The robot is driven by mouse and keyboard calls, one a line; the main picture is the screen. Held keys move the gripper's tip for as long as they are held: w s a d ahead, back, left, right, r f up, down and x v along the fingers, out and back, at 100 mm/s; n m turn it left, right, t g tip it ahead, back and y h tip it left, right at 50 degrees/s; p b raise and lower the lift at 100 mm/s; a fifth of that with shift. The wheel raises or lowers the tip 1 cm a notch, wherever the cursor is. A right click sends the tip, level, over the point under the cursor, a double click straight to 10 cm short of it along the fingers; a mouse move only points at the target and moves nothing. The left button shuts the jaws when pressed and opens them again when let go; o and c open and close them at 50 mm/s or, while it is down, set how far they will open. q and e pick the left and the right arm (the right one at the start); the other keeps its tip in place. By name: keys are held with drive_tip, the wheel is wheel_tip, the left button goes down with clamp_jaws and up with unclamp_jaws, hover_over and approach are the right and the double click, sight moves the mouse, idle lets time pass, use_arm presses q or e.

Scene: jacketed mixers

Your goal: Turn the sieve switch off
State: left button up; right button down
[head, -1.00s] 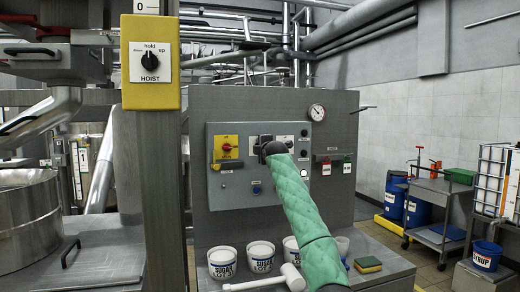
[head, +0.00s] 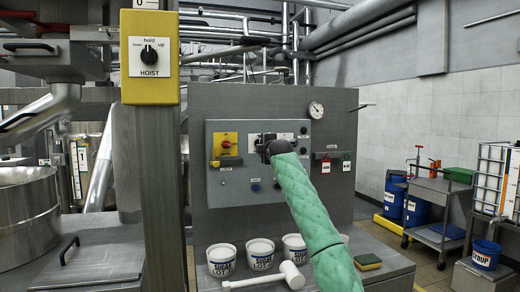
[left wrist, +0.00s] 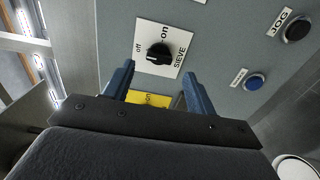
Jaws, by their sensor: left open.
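The sieve switch, a black knob on a white plate marked off, on and SIEVE (left wrist: 158,54), shows in the left wrist view on the grey panel, just beyond my fingers. I cannot clearly tell which mark the knob points to. My left gripper (left wrist: 157,88) is open, with its two blue fingers apart and nothing between them. It is not touching the knob. In the head view my left gripper (head: 266,147) is at the grey control panel (head: 293,187), on the green-sleeved arm, and it hides most of the sieve switch. My right gripper is not in view.
A yellow plate with a red knob (head: 226,144) is left of my gripper. In the wrist view a blue button (left wrist: 255,81) and black JOG button (left wrist: 297,28) lie right of the switch.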

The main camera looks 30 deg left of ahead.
use_arm(q)
drive_tip(key=v, duration=0.3)
drive_tip(key=shift+s, duration=0.1)
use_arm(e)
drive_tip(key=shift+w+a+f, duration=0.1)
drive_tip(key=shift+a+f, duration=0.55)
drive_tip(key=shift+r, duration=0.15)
